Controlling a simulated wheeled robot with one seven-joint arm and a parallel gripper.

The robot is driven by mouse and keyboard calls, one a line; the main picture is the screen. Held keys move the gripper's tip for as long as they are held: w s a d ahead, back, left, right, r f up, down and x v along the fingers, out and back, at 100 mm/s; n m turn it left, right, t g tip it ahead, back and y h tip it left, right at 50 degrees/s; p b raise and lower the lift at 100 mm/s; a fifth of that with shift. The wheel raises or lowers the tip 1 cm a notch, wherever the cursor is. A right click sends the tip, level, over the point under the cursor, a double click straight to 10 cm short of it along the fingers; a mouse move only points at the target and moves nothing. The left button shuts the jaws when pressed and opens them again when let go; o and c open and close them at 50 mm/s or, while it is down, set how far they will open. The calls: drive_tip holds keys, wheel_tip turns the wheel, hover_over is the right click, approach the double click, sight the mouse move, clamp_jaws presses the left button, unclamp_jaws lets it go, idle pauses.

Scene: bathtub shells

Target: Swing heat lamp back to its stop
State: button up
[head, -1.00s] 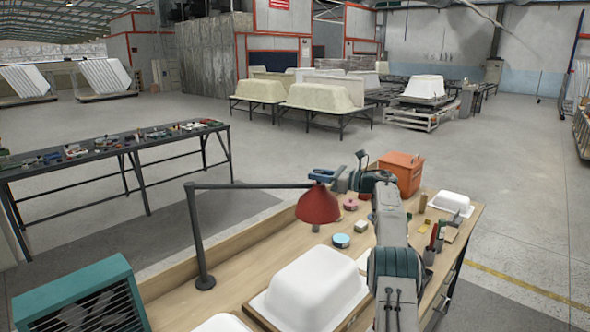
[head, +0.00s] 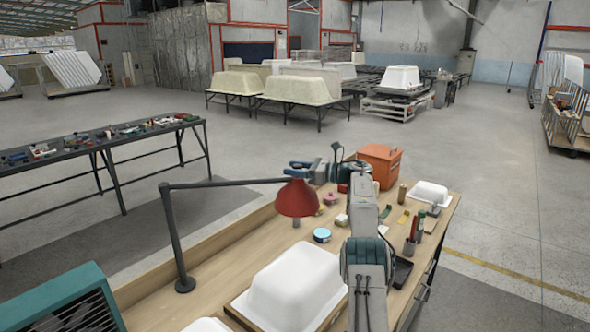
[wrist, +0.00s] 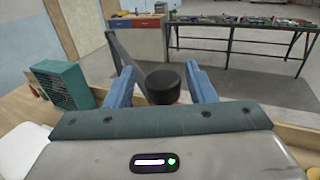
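The heat lamp has a red cone shade (head: 297,199) hanging at the end of a dark arm, which runs left to a post (head: 174,235) on the bench. In the wrist view, its black round cap (wrist: 165,84) sits between the two blue fingers, with a little red below it. My gripper (head: 299,166) is at the shade's far side in the head view. In the wrist view my gripper (wrist: 163,82) is open, with a gap on each side of the cap. I cannot make out the stop.
On the wooden bench stand white tub shells (head: 290,285), an orange box (head: 380,165), a blue round tin (head: 322,235) and small tools. A teal heater or fan unit (head: 68,303) is at the front left. A dark worktable (head: 100,150) stands beyond, with clear floor between.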

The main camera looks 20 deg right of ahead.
drive_tip(key=shift+s+d+f+b, duration=0.1)
drive_tip(key=shift+s+d+b, duration=0.25)
drive_tip(key=shift+d, duration=0.3)
drive_tip(key=b+v, duration=0.1)
drive_tip(key=v, duration=1.1)
drive_tip(key=shift+s+d+b, duration=0.2)
drive_tip(key=shift+s+b, duration=0.1)
drive_tip(key=shift+b, duration=0.1)
